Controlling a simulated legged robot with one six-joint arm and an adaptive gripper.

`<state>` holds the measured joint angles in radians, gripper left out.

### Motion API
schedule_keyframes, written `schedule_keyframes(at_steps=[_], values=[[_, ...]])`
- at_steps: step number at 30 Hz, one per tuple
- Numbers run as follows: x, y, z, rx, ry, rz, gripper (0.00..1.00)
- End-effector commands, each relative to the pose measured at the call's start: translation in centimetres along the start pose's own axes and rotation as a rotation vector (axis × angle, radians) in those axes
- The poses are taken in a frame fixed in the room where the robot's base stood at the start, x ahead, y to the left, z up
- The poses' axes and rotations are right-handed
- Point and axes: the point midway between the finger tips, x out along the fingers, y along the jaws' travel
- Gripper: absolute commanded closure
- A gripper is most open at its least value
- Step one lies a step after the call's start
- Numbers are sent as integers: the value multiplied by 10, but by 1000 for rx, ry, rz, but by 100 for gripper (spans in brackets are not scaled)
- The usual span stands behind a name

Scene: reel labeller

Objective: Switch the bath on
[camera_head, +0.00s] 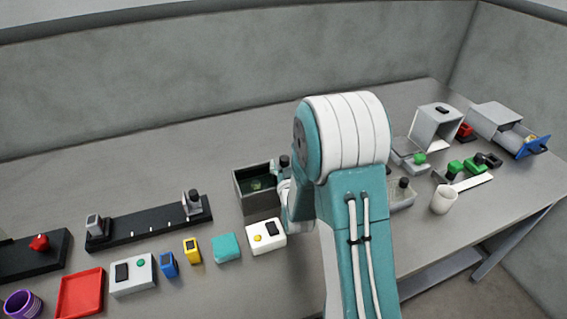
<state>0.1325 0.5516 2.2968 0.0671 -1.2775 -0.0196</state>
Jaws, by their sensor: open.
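A dark grey open-topped box (243,198), which looks like the bath, stands left of my arm with something green inside. In front of it is a white control box (278,246) with a yellow button (257,238) and a black rocker or switch (272,228). I cannot tell the switch's position. My gripper (281,174) is at the right edge of the bath, partly hidden by my own arm, and is open. A small dark knob (284,160) shows by it; I cannot tell what it belongs to. I see nothing held.
At left are a second white control box (145,283) with a green button, a black rail (150,228), a red tray (69,305), and blue, yellow and teal blocks. At right stand a white cup (443,200), green-handled parts and grey boxes. My arm hides the middle.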

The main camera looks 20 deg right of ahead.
Motion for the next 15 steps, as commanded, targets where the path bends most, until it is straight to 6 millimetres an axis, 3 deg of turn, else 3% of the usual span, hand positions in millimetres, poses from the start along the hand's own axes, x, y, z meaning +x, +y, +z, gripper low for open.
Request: schedule_keyframes(at_steps=[9, 15], values=[[-50, -1, 2, -1, -4, -1, 26], [-69, -2, 2, -1, -3, -1, 26]])
